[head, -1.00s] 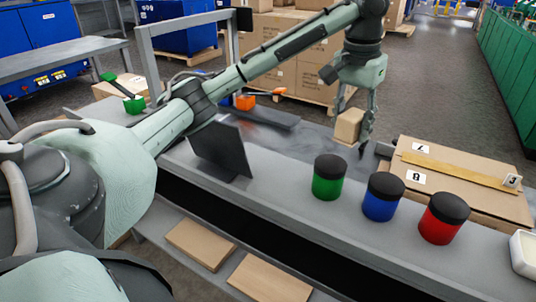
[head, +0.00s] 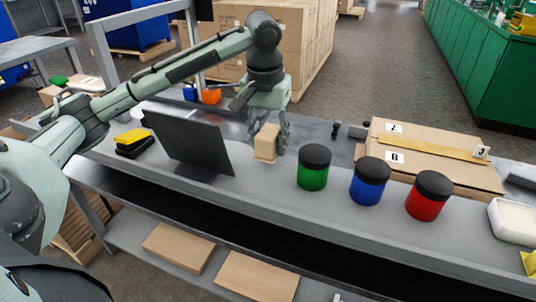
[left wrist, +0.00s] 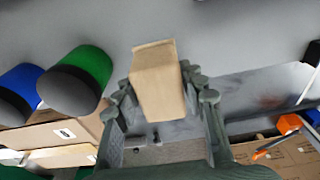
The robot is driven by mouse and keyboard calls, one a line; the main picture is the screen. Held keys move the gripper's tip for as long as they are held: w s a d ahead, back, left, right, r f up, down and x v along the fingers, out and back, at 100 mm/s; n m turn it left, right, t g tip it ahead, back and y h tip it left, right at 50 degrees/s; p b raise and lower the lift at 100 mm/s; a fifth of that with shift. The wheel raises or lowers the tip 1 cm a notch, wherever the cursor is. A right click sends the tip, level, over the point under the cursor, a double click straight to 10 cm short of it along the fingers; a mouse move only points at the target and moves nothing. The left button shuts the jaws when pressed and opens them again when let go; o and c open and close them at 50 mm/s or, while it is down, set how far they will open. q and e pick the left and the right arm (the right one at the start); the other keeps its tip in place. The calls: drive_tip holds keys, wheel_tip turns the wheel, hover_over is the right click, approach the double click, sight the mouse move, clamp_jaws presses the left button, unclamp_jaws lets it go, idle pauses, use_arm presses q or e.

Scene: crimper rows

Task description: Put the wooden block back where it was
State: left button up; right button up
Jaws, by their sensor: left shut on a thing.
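The wooden block (head: 266,142) is a light brown block between the fingers of my left gripper (head: 268,140). In the head view it hangs upright over the grey bench, between the dark upright panel and the green jar. Whether its underside touches the bench I cannot tell. The left wrist view shows the block (left wrist: 158,82) with the gripper fingers (left wrist: 157,95) on both sides of it, shut on it. My right gripper is not in view.
Black-lidded green (head: 313,168), blue (head: 370,182) and red (head: 428,196) jars stand right of the block. A dark upright panel (head: 190,140) stands left of it. A cardboard box (head: 440,160) with numbered labels lies behind the jars. A white tub (head: 515,220) stands far right.

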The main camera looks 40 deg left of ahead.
sight(269, 154)
use_arm(q)
drive_tip(key=shift+f, duration=2.05)
drive_tip(key=o, duration=1)
drive_tip(key=shift+r, duration=0.15)
drive_tip(key=r, duration=0.4)
drive_tip(key=s+r, duration=0.1)
drive_tip(key=r, duration=0.7)
drive_tip(key=shift+s+d, duration=0.15)
drive_tip(key=shift+s, duration=0.05)
